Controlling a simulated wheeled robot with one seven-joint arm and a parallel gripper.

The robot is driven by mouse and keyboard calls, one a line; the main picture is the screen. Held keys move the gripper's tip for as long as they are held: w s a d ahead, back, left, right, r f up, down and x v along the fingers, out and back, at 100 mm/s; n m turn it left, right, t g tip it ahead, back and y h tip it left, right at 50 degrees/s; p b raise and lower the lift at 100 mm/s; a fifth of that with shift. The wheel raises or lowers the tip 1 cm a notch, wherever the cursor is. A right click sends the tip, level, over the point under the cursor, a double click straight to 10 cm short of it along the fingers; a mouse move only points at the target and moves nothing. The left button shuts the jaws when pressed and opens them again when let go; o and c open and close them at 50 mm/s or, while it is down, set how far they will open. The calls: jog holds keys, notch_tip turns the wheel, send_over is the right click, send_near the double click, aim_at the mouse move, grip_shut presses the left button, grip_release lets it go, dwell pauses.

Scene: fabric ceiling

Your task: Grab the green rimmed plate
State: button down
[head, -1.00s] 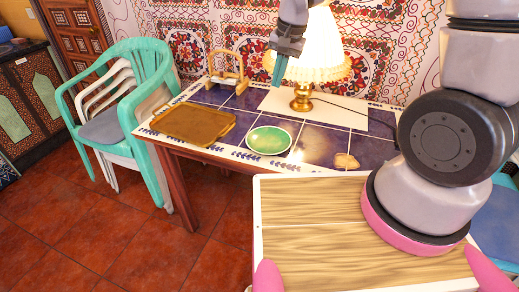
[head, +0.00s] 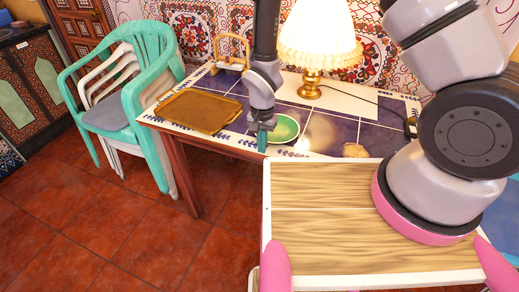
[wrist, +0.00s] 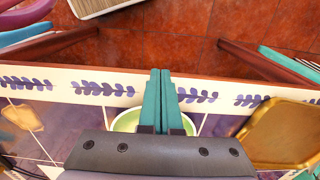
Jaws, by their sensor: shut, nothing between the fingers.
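The green plate (head: 284,129) with a pale rim lies on the tiled table (head: 345,131), near its front edge. My gripper (head: 262,141) points down in front of the plate's left side and hides part of it in the head view. Its teal fingers are together with nothing between them. In the wrist view the shut fingers (wrist: 160,88) cover the middle of the plate, and only parts of its rim and green surface (wrist: 128,122) show beside them. I cannot tell whether the fingertips touch the plate.
A brown tray (head: 201,111) lies left of the plate. A lit lamp (head: 313,45) stands behind it, and a flat tan piece (head: 355,150) lies to the right. A wooden holder (head: 231,54) is at the back. Stacked chairs (head: 137,80) stand left of the table.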

aim_at(269, 141)
jog(key=w, duration=0.2)
jog(key=w+d, duration=0.1)
jog(key=w, duration=0.1)
jog(key=w+d, duration=0.1)
jog(key=w, duration=0.1)
jog(key=shift+w+d, duration=0.15)
jog(key=shift+w, duration=0.1)
jog(key=shift+w+d+f, duration=0.1)
jog(key=shift+f, duration=0.7)
